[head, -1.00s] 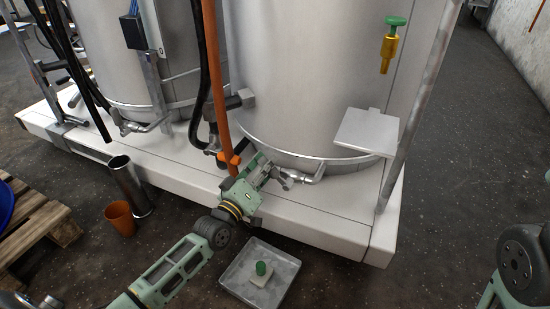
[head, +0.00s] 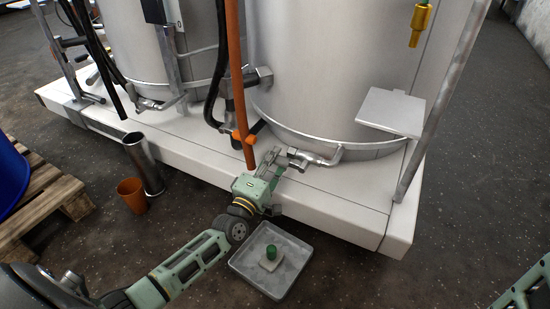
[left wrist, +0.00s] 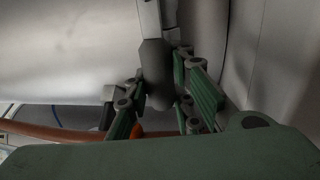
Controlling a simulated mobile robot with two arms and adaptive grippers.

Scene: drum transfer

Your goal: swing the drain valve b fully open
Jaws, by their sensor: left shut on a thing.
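The drain valve (head: 300,160) sits low on the front of the right-hand tank, on a short bent metal pipe. I cannot read a letter on it. My left gripper (head: 270,162) is at the valve's left side, just above the white plinth. In the left wrist view its green-padded fingers (left wrist: 160,98) are shut on the valve's dark grey handle (left wrist: 155,72), one finger on each side. My right gripper is out of view; only part of my right arm shows at the lower right.
A grey tray (head: 250,280) with a green-topped piece lies on the floor below the gripper. An orange hose (head: 234,90) hangs close to its left. A metal cylinder (head: 145,165) and orange cup (head: 132,195) stand further left. A second valve (head: 150,104) is on the left tank.

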